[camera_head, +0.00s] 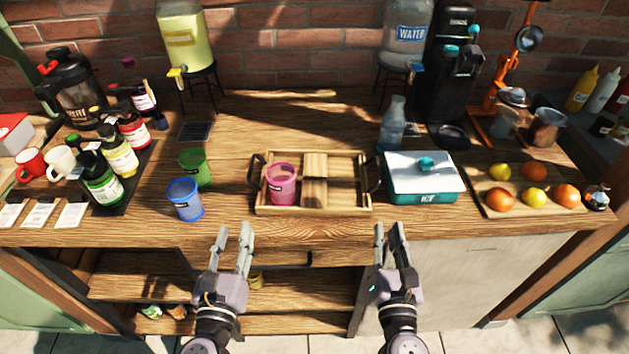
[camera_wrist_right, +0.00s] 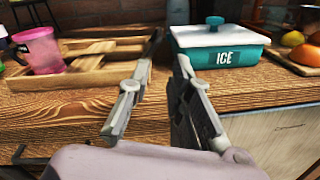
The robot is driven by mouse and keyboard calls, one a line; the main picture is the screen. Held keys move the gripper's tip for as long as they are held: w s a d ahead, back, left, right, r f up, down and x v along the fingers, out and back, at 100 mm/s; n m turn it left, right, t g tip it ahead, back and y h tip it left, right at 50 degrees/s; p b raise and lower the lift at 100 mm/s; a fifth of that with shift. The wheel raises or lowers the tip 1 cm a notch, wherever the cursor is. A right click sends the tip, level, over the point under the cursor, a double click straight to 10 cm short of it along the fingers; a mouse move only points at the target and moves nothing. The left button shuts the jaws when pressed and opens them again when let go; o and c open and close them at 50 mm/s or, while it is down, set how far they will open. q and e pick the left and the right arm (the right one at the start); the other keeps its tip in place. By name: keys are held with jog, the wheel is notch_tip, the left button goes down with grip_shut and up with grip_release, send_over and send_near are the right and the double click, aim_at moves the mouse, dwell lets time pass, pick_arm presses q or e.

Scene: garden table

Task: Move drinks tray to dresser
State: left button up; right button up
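The wooden drinks tray (camera_head: 333,207) lies on the wooden dresser top (camera_head: 240,110), near its front edge. It has dark handles at its left and right ends. A pink cup (camera_head: 281,184) stands in its left part. The tray's right part also shows in the right wrist view (camera_wrist_right: 105,76). My left gripper (camera_head: 233,240) is open and empty, in front of the top's edge and left of the tray. My right gripper (camera_head: 392,234) is open and empty, in front of the edge below the tray's right end. Neither gripper touches the tray.
A teal ICE box (camera_head: 423,197) stands close to the tray's right handle. A blue cup (camera_head: 185,199) and a green cup (camera_head: 194,168) stand left of the tray. A fruit board (camera_head: 541,207) is at right, bottles (camera_head: 103,187) at left. The surface behind the tray is mostly clear.

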aim_at(248, 175)
pick_arm(q)
jog(key=shift+w, duration=0.1)
pick_arm(e)
jog(key=shift+w, duration=0.1)
